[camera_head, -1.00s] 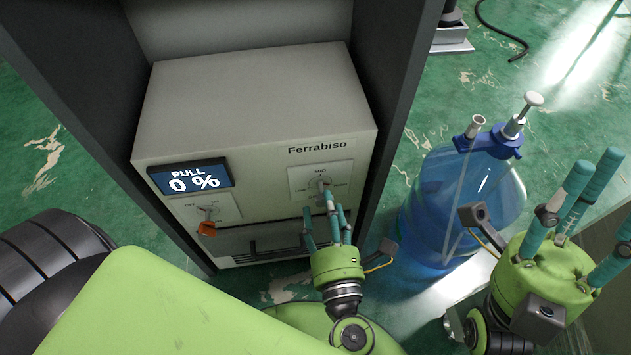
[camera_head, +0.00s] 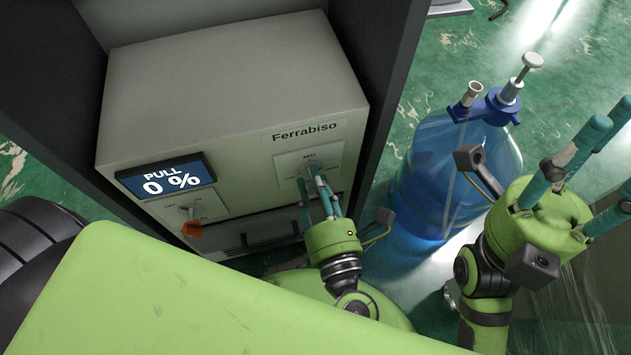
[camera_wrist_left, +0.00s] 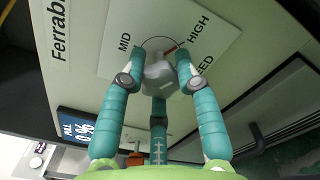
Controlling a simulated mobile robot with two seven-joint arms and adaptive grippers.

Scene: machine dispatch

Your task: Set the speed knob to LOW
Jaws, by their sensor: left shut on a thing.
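The grey speed knob (camera_wrist_left: 160,73) sits on a white dial plate (camera_wrist_left: 105,62) on the front of the Ferrabiso machine (camera_head: 230,90). In the left wrist view a short red mark by the knob points toward the HIGH label; MID is also readable. The LOW label is hidden there. My left gripper (camera_wrist_left: 160,75) is shut on the knob, with teal fingers on both sides and one below. In the head view the left gripper (camera_head: 314,173) covers part of the knob. My right gripper (camera_head: 590,160) is open and empty at the right.
The display (camera_head: 166,178) reads "PULL 0 %". An orange-red switch handle (camera_head: 193,230) is below it. A dark drawer-like handle (camera_head: 270,241) is low on the front. A blue water jug with a pump (camera_head: 445,180) stands right of the cabinet, near my right gripper.

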